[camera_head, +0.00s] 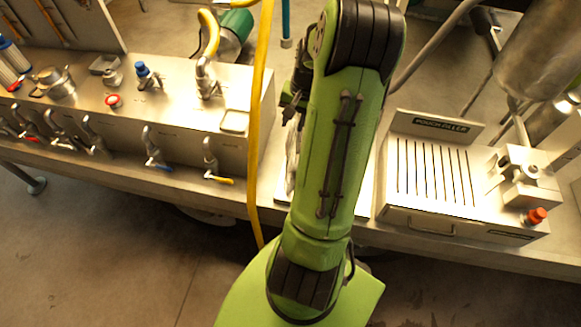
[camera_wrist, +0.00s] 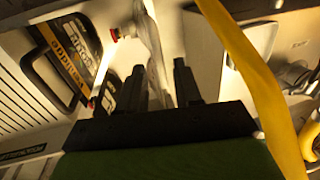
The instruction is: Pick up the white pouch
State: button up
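The white pouch (camera_wrist: 151,45) appears in the wrist view as a narrow, pale, crinkled strip, seen almost edge-on. My gripper (camera_wrist: 160,67) points toward it with its two dark fingers apart. The pouch's lower part lies between the fingers, with a gap showing on the right finger's side. I cannot tell whether the left finger touches it. In the head view my green arm covers most of this spot, and only a greyish sliver, perhaps the pouch, shows at the arm's left edge.
A red cap (camera_wrist: 115,35) and dark lettered panels (camera_wrist: 70,48) lie left of the pouch. A yellow hose (camera_head: 258,120) hangs close left of my arm and crosses the wrist view's right side. The slotted pouch filler (camera_head: 435,175) stands right; a steel valve bench (camera_head: 190,125) stands left.

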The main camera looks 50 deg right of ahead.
aim_at(292, 129)
jog(key=f, duration=0.4)
jog(key=shift+w+a+f, duration=0.15)
jog(key=shift+w+f, duration=0.15)
jog(key=shift+w, duration=0.1)
grip_shut()
jog(key=shift+r, duration=0.1)
